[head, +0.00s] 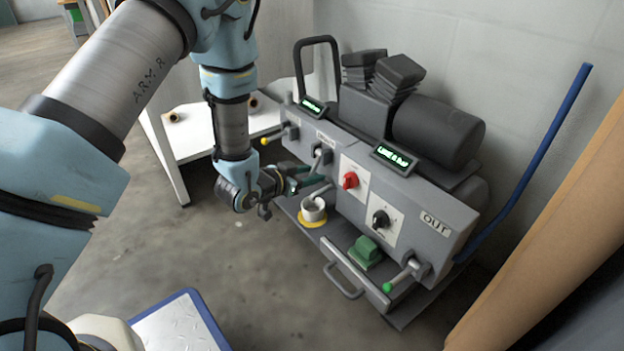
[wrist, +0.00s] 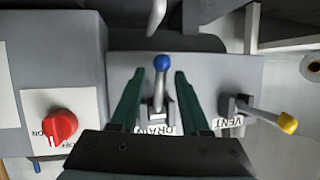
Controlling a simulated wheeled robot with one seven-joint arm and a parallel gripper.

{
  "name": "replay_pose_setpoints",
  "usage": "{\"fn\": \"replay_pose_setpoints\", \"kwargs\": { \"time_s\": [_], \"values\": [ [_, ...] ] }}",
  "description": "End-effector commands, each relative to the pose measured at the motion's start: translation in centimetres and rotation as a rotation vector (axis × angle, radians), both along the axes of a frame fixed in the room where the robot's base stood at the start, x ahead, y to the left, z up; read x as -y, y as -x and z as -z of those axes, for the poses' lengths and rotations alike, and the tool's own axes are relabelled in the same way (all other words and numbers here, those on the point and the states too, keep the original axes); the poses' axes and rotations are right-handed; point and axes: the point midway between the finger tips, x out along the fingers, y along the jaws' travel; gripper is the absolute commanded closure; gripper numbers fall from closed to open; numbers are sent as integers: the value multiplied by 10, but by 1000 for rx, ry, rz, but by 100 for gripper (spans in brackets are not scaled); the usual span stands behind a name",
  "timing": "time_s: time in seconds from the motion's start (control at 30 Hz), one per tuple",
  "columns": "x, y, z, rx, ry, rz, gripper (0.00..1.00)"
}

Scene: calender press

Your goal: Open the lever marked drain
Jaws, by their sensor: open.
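The drain lever (wrist: 159,95) is a grey handle with a blue knob (wrist: 161,62) on the machine's grey panel. Its label (wrist: 155,130) reads DRAIN and is partly covered by the lever's mount and my gripper. In the wrist view my gripper (wrist: 160,76) is open, with one green finger on each side of the lever. Gaps show between the lever and both fingers. In the head view my gripper (head: 312,182) is at the panel's front, beside the drain lever (head: 319,160); its knob is not clear there.
The vent lever with a yellow knob (wrist: 288,122) is right of my gripper. A red switch (wrist: 60,125) is to the left. A white table (head: 180,146) stands behind.

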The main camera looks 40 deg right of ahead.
Motion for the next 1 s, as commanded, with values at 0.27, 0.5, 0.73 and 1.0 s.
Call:
{"fn": "replay_pose_setpoints", "kwargs": {
  "time_s": [0.27,0.5,0.73,1.0],
  "values": [
    [9,-1,3,-1,0,-1,54],
    [9,-1,3,-1,0,-1,64],
    [9,-2,3,-1,0,-1,90],
    [9,-1,3,-1,0,0,100]
  ]
}}
